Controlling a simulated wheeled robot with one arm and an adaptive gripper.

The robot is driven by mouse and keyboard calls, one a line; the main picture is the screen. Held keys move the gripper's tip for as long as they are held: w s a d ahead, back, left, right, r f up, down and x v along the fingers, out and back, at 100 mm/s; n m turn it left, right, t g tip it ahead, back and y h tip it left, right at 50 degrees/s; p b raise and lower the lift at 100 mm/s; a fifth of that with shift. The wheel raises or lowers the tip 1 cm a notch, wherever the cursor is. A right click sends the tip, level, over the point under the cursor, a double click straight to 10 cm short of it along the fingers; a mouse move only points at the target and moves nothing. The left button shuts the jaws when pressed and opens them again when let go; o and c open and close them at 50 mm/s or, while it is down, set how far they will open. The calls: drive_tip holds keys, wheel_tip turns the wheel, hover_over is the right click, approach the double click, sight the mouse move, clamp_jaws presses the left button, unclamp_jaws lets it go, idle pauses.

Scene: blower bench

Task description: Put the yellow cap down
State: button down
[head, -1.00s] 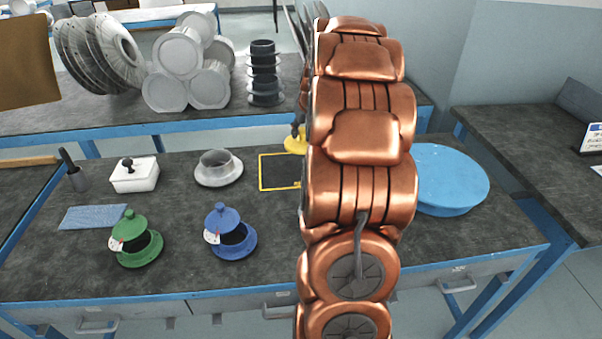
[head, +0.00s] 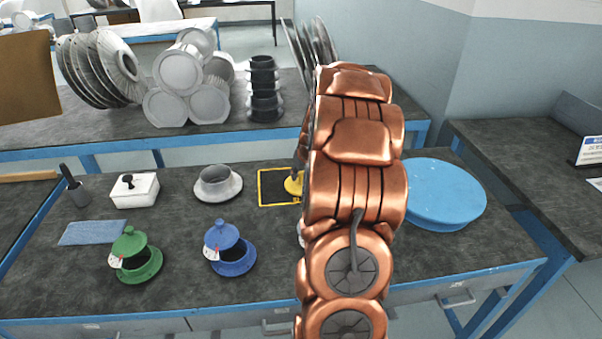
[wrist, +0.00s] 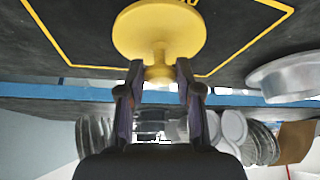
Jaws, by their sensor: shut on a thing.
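The yellow cap (wrist: 158,30) is a round disc with a knob. My gripper (wrist: 159,74) is shut on the knob, with one finger on each side. In the head view the cap (head: 292,185) shows at the right part of a yellow-outlined square (head: 262,190) on the bench, partly hidden by my arm. In the wrist view the cap overlaps the dark area inside the outline. I cannot tell whether its disc touches the bench top. My gripper is mostly hidden behind my arm in the head view.
A grey flanged ring (head: 218,186) stands left of the square, beside a white box (head: 134,189). Green (head: 136,256) and blue (head: 231,250) flanged pieces with caps stand nearer the front. A large blue disc (head: 444,194) lies at the right.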

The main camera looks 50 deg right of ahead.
drive_tip(key=shift+f, duration=0.15)
drive_tip(key=shift+f, duration=0.2)
drive_tip(key=c, duration=0.8)
unclamp_jaws()
